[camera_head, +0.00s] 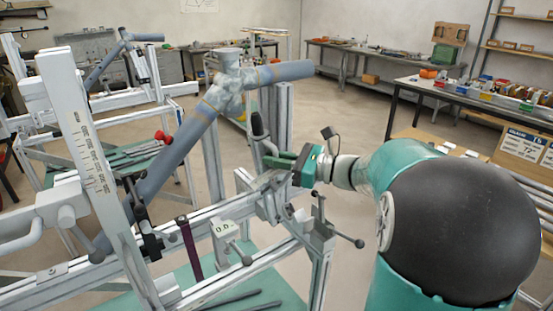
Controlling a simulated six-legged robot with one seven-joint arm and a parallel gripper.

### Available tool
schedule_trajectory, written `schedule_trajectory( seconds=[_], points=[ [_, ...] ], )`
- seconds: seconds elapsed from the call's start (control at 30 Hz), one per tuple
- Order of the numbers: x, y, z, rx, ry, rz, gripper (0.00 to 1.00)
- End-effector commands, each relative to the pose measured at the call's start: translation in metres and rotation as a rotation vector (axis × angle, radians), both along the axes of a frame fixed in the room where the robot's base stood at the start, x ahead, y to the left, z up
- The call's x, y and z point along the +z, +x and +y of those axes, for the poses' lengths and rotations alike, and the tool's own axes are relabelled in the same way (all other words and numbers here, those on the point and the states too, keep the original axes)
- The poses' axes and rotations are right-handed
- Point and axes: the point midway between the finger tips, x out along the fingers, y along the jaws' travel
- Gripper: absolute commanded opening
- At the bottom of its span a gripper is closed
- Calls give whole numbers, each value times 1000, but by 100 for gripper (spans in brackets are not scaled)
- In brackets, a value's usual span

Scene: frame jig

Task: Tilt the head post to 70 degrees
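A pale post (84,150) with a printed scale stands tilted at the left of the jig, its top leaning to the left; I take it to be the head post, but no label confirms this. Its angle value is too small to read. My gripper (277,161) is at the middle of the picture, beside a black curved handle (258,126) on the jig. The fingers point left, apart from the pale post. I cannot tell whether they are around the handle or only near it, or how far apart they are.
Blue-grey frame tubes (172,158) meet at a joint (228,85) above the jig rail (205,217). Clamps with ball-ended levers (337,232) stick out below my gripper. A second jig (125,65) stands behind. Workbenches (372,54) line the back, with open floor between.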

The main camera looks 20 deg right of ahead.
Motion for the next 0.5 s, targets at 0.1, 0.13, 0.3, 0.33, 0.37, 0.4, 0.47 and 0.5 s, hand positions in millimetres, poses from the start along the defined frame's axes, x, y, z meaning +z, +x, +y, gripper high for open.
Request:
schedule_trajectory(
  seconds=[0.1,0.13,0.3,0.33,0.37,0.4,0.47,0.5],
  points=[
    [0,0,0,0,-1,0,0],
    [0,-1,2,1,-5,-1,0],
    [-4,-5,24,3,-95,-19,0],
    [-5,-6,29,4,-115,-24,0],
    [-7,-7,34,4,-136,-26,0],
    [-9,-8,39,5,-159,-30,0],
    [-10,-9,44,4,-183,-36,0],
    [-11,-9,46,4,-192,-37,0]
  ],
)
